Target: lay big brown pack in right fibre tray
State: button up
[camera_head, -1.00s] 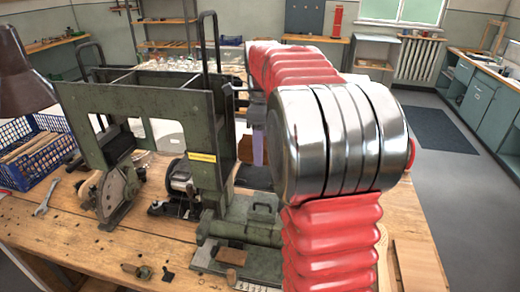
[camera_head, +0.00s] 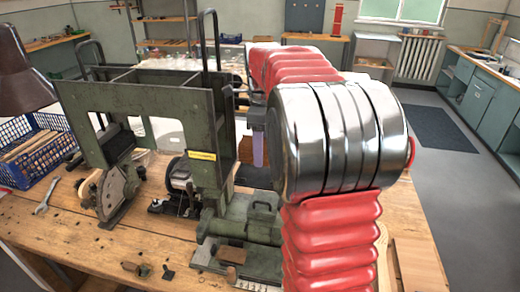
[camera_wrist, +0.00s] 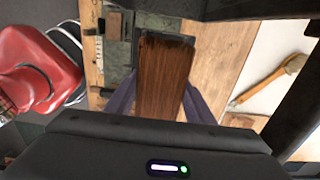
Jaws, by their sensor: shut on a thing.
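The big brown pack (camera_wrist: 165,75) is a block of dark, straight fibres in the wrist view. My gripper (camera_wrist: 162,88) is shut on it, with one purple-grey finger along each side. The pack's far end lies over or in front of a dark green metal part (camera_wrist: 160,23); I cannot tell whether they touch. In the head view a purple finger of my gripper (camera_head: 258,149) hangs beside the green machine (camera_head: 205,130), and my red and silver arm covers much of that area. I cannot make out the right fibre tray for certain in either view.
The machine's frame stands left of my gripper on the wooden bench (camera_head: 60,235). A blue crate (camera_head: 35,150) and a wrench (camera_head: 46,196) lie at the left. A wooden-handled brush (camera_wrist: 270,80) lies on a pale surface at the right of the wrist view.

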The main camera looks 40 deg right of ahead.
jog(key=shift+f, duration=0.35)
dwell(0.4)
jog(key=o, duration=1.2)
jog(key=shift+o, duration=0.8)
jog(key=shift+o, duration=1.4)
jog(key=shift+r, duration=0.1)
jog(key=shift+r, duration=3.9)
